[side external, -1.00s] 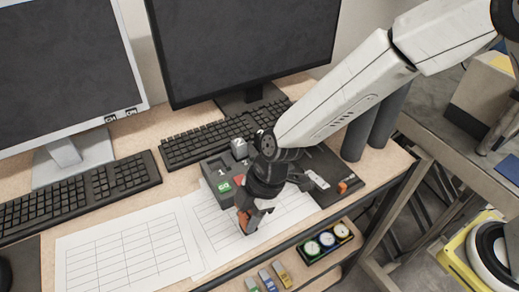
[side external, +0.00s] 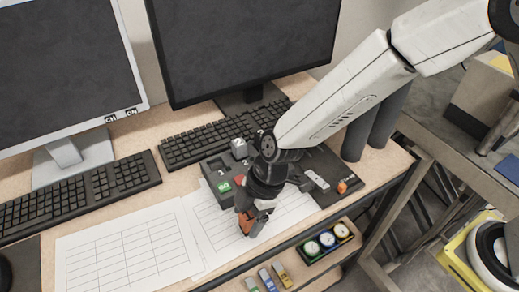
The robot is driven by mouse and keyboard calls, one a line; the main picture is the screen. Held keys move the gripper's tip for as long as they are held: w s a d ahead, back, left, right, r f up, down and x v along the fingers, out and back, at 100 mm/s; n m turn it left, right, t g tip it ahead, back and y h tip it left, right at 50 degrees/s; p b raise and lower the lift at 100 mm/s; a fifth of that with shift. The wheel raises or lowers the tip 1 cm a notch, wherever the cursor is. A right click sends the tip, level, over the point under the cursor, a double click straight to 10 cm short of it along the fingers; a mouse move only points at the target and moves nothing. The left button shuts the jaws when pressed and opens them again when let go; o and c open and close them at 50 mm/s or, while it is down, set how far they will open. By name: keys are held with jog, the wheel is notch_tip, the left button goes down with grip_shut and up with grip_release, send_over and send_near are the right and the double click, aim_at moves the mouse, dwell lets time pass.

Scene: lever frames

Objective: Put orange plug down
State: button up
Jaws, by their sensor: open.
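My gripper (side external: 257,213) points down low over the ruled paper sheets, in front of the grey button box. Its jaws are open. An orange-red patch (side external: 245,222) shows at the left side of the fingers; I cannot tell whether it is the plug or part of the gripper. A small orange piece (side external: 342,187) sits on the dark mat (side external: 345,167) to the right of my gripper. The space between the fingertips is too small to make out.
The grey box (side external: 219,169) with numbered parts and a green button stands just behind my gripper. Keyboards (side external: 80,195) and monitors (side external: 240,45) fill the back. White sheets (side external: 125,245) leave room at left.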

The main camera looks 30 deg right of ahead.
jog(key=v, duration=1.2)
jog(key=shift+d, duration=0.1)
dwell(0.5)
jog(key=s+d+f+m+t+h, duration=0.1)
jog(key=s+d+f+m+h, duration=0.1)
jog(key=d+m, duration=0.7)
jog(key=s+d+f+m+t+h, duration=0.1)
jog(key=d+m, duration=0.8)
jog(key=d, duration=0.9)
jog(key=shift+s+d+f+t+h, duration=0.2)
jog(key=shift+s+f+t+h, duration=0.1)
jog(key=shift+s+f+h, duration=0.55)
